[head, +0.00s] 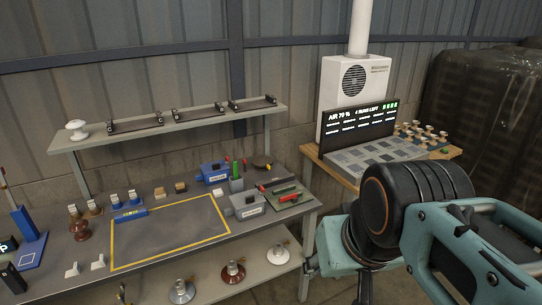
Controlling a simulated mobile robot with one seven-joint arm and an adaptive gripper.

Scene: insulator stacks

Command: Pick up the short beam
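Three dark beam-like bars lie in a row along the upper grey shelf (75,141): a left bar (135,124), a middle bar (199,113) and a right bar (252,103). They look close in length, and I cannot tell from here which is the short beam. Each seems to have small raised ends. My teal and black arm fills the lower right of the head view, in front of the floor and the side table. I cannot make out my gripper's fingertips in this view. No part of my arm is near the shelf.
The workbench below the shelf has a yellow-outlined mat (170,238), blue and grey vises (246,205), and a green tray (287,197) with tools. A white knob-shaped insulator (77,129) stands at the shelf's left end. A wooden side table (448,154) holds a display panel (360,125).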

